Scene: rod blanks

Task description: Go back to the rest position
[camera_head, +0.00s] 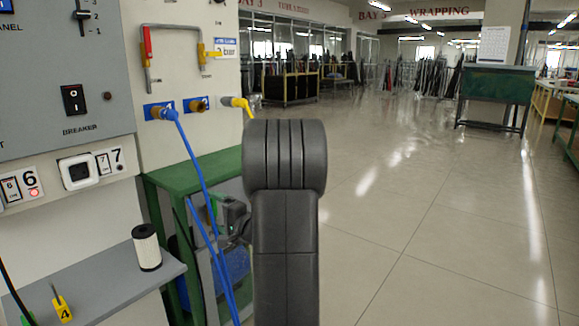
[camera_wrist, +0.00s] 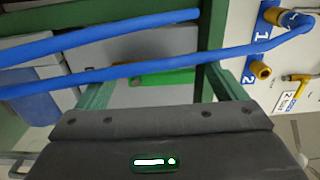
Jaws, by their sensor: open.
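My arm (camera_head: 285,220) stands upright in the middle of the head view and hides what is behind it. In the wrist view the dark housing of my gripper (camera_wrist: 155,140), with a small green light, fills the lower part. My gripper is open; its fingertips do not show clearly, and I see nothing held. Beyond it in the wrist view are blue hose (camera_wrist: 150,65) and green frame bars. No rod blank can be made out.
A green bench (camera_head: 195,172) with the blue hose (camera_head: 195,160) hanging past it stands close left. A grey shelf (camera_head: 105,290) carries a white filter cartridge (camera_head: 146,248) and a yellow tag (camera_head: 62,308). Open floor (camera_head: 450,240) lies right; a green cabinet (camera_head: 495,85) stands farther back.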

